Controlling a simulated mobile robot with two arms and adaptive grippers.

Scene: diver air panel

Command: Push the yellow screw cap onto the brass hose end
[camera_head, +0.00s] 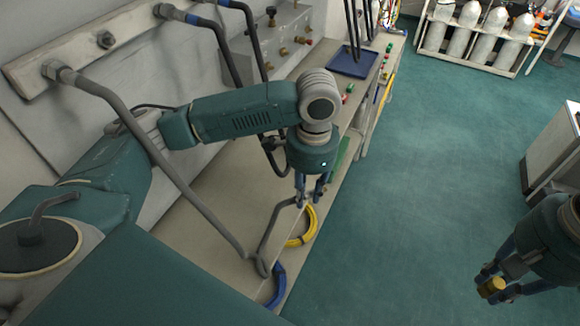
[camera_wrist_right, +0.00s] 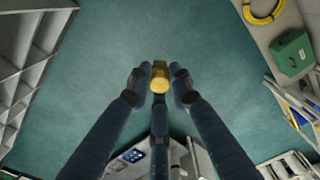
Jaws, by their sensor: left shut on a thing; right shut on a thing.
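The yellow screw cap (camera_head: 492,287) is held between the fingertips of my right gripper (camera_head: 497,289), low at the right of the head view, over the green floor. It also shows in the right wrist view (camera_wrist_right: 160,80), between the fingers. My left gripper (camera_head: 311,198) points down above the bench's front edge and is shut on the end of a grey hose (camera_head: 205,208). The hose hangs from the wall fitting, loops at the bottom and rises to the fingers. The brass of its end is too small or hidden to make out. Cap and hose end are far apart.
A yellow coil (camera_head: 303,232) and a blue coil (camera_head: 275,287) lie at the bench edge below my left gripper. A blue tray (camera_head: 353,62) is farther along. Gas cylinders (camera_head: 476,37) stand in a rack at the back. The floor (camera_head: 420,180) between my grippers is clear.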

